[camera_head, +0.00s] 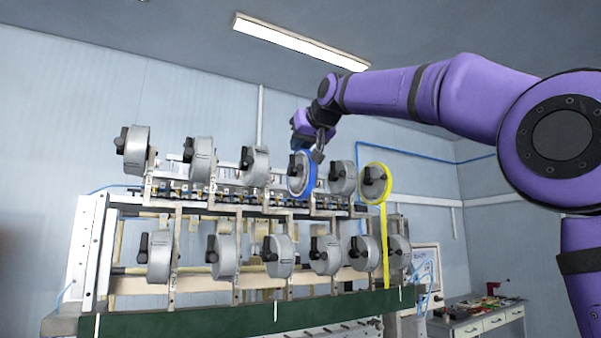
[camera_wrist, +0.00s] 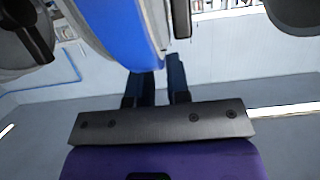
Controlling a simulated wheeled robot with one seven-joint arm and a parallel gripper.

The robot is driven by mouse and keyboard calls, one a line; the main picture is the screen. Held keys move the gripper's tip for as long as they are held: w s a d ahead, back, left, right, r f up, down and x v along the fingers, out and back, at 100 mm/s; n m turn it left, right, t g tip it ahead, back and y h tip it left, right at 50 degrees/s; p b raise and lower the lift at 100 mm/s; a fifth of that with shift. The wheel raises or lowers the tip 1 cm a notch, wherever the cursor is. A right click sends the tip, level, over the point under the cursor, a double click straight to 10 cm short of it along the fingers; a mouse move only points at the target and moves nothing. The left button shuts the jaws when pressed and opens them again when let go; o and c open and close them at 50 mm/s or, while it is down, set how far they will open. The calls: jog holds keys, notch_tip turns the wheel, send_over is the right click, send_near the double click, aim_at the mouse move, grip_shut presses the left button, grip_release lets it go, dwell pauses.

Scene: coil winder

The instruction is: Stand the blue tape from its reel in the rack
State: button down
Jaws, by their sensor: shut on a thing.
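The blue tape (camera_head: 311,178) is a ring around a grey reel (camera_head: 297,172) in the upper row of the winder. It shows large in the wrist view (camera_wrist: 128,35), at the upper left. My gripper (camera_head: 319,153) reaches down from above to the tape's upper right edge. In the wrist view its two dark fingers (camera_wrist: 160,82) are close together, shut on the rim of the blue tape. The fingertips are partly hidden behind the tape. The tape still sits around the reel. I cannot clearly make out the rack.
Bare grey reels with black handles stand close on both sides, in two rows. A yellow tape (camera_head: 387,172) is on the rightmost upper reel, its strip hanging down. A green beam (camera_head: 240,318) crosses the front. A workbench (camera_head: 480,322) with drawers stands at right. Space above the reels is free.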

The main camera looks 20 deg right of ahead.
jog(key=shift+s+a, duration=0.1)
jog(key=shift+a, duration=0.3)
dwell(0.3)
jog(key=c, duration=1.4)
grip_release()
jog(key=shift+c, duration=0.2)
jog(key=shift+f, duration=0.15)
grip_shut()
